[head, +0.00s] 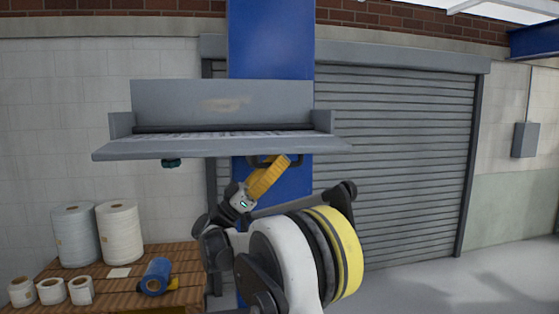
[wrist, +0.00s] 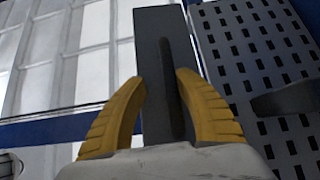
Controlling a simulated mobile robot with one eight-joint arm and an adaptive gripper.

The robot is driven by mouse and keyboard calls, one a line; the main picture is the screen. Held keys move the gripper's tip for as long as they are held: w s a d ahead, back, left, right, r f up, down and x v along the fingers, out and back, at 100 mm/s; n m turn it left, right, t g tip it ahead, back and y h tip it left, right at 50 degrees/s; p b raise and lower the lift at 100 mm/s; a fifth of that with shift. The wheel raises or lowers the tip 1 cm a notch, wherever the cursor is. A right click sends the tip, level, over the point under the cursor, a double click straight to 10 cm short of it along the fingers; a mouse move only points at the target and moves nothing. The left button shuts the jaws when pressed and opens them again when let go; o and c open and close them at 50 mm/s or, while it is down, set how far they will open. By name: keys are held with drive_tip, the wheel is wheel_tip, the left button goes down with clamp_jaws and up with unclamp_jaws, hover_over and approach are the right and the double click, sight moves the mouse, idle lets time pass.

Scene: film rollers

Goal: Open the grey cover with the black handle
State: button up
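The grey cover (head: 222,148) is a wide flap, lying roughly level at the front of a grey housing in the head view. Its black handle (head: 256,163) hangs under the front edge, right of the middle, partly hidden by my gripper. My gripper (head: 284,160) has yellow fingers and reaches up to the handle from below. In the wrist view, the fingers of my gripper (wrist: 164,78) stand apart on either side of a dark bar (wrist: 172,75), which looks like the handle. A gap shows beside the left finger, so the gripper looks open around it. Contact cannot be told.
A blue column (head: 270,40) stands behind the housing. A grey roller shutter (head: 400,160) is behind on the right. The floor at right is clear.

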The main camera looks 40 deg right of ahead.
drive_tip(key=v, duration=1.2)
drive_tip(key=shift+c, duration=0.4)
